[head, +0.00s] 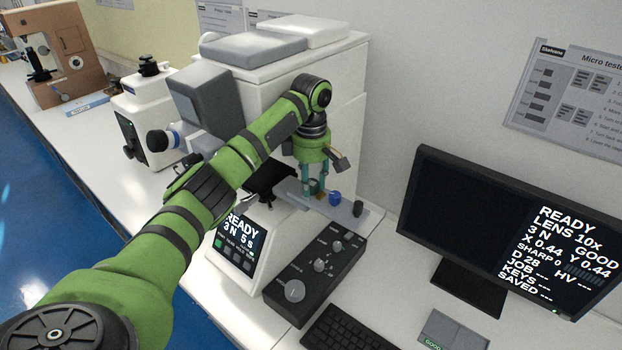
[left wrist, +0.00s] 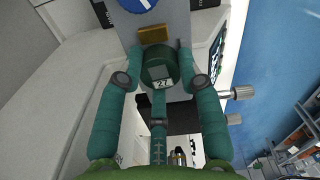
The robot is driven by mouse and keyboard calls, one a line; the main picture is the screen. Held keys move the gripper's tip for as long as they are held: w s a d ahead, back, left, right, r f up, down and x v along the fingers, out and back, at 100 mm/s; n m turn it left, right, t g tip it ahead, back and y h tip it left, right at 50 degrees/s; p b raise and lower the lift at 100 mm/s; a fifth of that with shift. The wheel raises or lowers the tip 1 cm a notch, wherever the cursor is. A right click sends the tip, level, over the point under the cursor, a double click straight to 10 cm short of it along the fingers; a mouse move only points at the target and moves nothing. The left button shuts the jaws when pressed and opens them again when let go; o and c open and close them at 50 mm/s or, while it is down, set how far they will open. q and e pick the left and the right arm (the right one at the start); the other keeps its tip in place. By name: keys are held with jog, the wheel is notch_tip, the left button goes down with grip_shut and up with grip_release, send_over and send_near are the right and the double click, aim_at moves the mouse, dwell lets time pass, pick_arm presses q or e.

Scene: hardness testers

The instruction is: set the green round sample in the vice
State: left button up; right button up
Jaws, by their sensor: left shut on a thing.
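The green round sample (left wrist: 160,66), dark green with a small "27" label, is between the two teal fingers of my left gripper (left wrist: 158,78), which is shut on it. In the head view my left gripper (head: 315,188) points down at the grey sample strip (head: 322,206), and the sample (head: 314,185) shows small between the fingers. I cannot tell whether it touches the strip. A blue sample (head: 335,198) and a dark sample (head: 357,209) stand on the strip to the right. A black stage (head: 268,180) is left of the gripper; I cannot make out the vice. My right gripper is not seen.
A white hardness tester (head: 240,255) with a lit panel stands beside the strip. A black control box (head: 318,268) with knobs lies in front. A monitor (head: 490,240) and keyboard (head: 345,328) are to the right. Another white instrument (head: 150,115) stands to the left.

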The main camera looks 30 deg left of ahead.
pick_arm(q)
jog(key=o, duration=1.2)
jog(key=shift+o, duration=0.2)
notch_tip(320, 180, up, 12)
dwell(0.3)
